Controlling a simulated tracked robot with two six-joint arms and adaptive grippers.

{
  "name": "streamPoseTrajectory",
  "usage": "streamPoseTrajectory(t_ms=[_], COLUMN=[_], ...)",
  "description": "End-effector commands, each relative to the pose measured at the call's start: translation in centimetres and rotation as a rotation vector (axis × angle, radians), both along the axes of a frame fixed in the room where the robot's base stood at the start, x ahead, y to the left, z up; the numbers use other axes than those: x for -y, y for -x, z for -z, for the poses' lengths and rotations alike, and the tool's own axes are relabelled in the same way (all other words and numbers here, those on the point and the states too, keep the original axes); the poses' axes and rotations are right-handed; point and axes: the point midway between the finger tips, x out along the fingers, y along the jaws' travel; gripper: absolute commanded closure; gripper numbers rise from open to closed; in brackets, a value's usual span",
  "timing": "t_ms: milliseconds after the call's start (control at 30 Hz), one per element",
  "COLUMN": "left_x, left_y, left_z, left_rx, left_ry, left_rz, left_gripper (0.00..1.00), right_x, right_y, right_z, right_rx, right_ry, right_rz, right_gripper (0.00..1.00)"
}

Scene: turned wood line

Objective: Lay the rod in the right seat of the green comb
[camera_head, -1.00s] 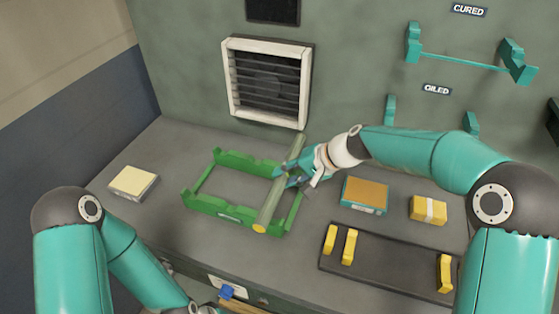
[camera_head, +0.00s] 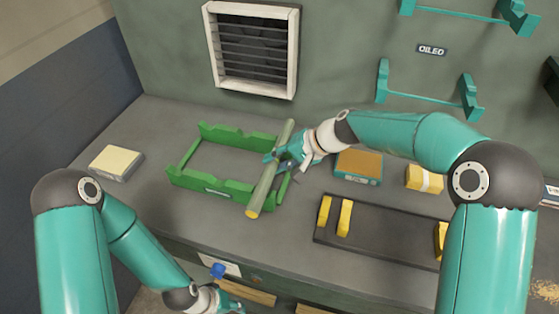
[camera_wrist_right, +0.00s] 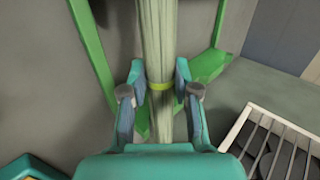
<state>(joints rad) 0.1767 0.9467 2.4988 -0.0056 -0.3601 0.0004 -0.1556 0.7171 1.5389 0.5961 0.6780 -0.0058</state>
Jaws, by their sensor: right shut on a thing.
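The pale green rod (camera_head: 263,188) is gripped near its middle by my right gripper (camera_head: 285,163). It runs from front to back across the right part of the green comb (camera_head: 213,190). Its near end overlaps the front rail and its far end reaches past the back rail. I cannot tell whether it touches the comb; it hides the right seats. In the right wrist view, the fingers flank the rod (camera_wrist_right: 158,40) at a yellow-green band, with green comb bars (camera_wrist_right: 92,50) beyond. My left gripper (camera_head: 230,303) is partly visible at the bottom edge; its jaws are unclear.
A cream block (camera_head: 116,162) lies left of the comb. Right of it are a brown-topped teal box (camera_head: 358,167), a yellow block (camera_head: 424,179) and a dark tray (camera_head: 385,235) with yellow supports. A vent (camera_head: 252,50) and teal wall racks (camera_head: 430,98) are behind.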

Motion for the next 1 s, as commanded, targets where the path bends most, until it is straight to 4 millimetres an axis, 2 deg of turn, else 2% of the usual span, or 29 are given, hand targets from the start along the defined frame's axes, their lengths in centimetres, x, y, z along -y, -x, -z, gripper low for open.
streamPoseTrajectory(t_ms=[267, 300, 433, 467, 800, 1000], left_x=[0.0, 0.0, 0.0, 0.0, 0.0, 0.0], left_y=[0.0, 0.0, 0.0, 0.0, 0.0, 0.0], left_z=[0.0, 0.0, 0.0, 0.0, 0.0, 0.0], left_rx=[0.0, 0.0, 0.0, 0.0, 0.0, 0.0], left_ry=[0.0, 0.0, 0.0, 0.0, 0.0, 0.0], left_rz=[0.0, 0.0, 0.0, 0.0, 0.0, 0.0], left_gripper=[0.6, 0.6, 0.6, 0.6, 0.6, 0.6], right_x=[0.0, 0.0, 0.0, 0.0, 0.1, 1.5], right_y=[0.0, 0.0, 0.0, 0.0, 0.0, 0.4], right_z=[0.0, 0.0, 0.0, 0.0, -0.1, -1.6], right_rx=[0.002, 0.002, 0.001, 0.001, 0.001, 0.002], right_ry=[-0.001, -0.001, -0.001, -0.001, 0.0, -0.001], right_rz=[0.0, 0.0, 0.001, 0.001, 0.001, 0.003], right_gripper=[1.0, 0.65, 0.43, 0.41, 0.41, 0.41])
